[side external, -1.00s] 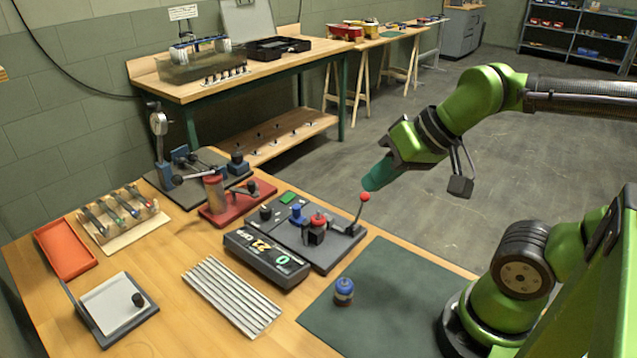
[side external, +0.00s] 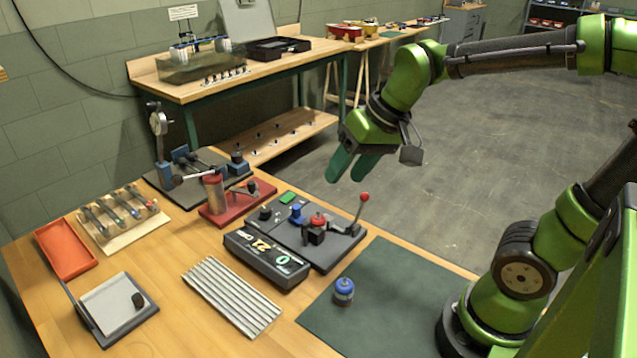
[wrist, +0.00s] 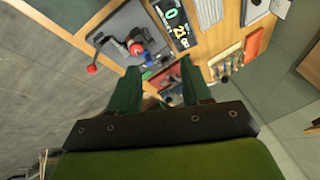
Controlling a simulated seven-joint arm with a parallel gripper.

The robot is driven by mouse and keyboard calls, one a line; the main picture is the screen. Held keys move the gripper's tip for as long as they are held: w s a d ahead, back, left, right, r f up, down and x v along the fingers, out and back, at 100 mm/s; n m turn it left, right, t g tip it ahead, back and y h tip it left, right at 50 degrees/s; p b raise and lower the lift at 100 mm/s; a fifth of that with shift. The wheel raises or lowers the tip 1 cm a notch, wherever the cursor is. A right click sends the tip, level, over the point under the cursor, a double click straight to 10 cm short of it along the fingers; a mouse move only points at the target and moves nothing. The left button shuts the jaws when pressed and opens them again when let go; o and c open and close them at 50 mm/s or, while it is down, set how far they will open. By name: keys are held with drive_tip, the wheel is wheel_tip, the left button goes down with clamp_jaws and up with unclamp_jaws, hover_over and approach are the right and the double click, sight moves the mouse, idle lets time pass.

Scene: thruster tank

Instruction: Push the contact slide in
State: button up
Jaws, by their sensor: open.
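The dark grey test fixture (side external: 335,250) stands on the wooden bench behind a display box (side external: 265,262). It carries a red-ball lever (side external: 364,197), a black clamp with a red cap (side external: 317,223), a small blue part (side external: 296,214), a black knob (side external: 265,212) and a green pad (side external: 288,197). I cannot tell for certain which part is the contact slide. My gripper (side external: 346,181) is open and empty, in the air above and behind the fixture, touching nothing. In the wrist view the fixture (wrist: 115,22) lies beyond the left finger, its blue part (wrist: 148,59) nearer the fingertips.
A red-based fixture (side external: 262,200) and a dial gauge stand (side external: 158,130) are left of the test fixture. A blue-capped jar (side external: 344,291) stands on the green mat (side external: 400,290), which is otherwise clear. A ribbed plate (side external: 232,296), a grey tray (side external: 115,303) and an orange tray (side external: 67,248) lie nearer.

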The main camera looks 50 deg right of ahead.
sight(296, 206)
drive_tip(key=shift+w+d+f+m+g+h, duration=0.25)
drive_tip(key=shift+w+d+f+g+h, duration=0.65)
drive_tip(key=shift+w, duration=3.35)
drive_tip(key=shift+w+d+f+m+g, duration=0.25)
drive_tip(key=shift+w+d+g, duration=1.2)
drive_tip(key=shift+w, duration=2.8)
wheel_tip(296, 206, down, 16)
drive_tip(key=shift+a+f, duration=0.1)
clamp_jaws()
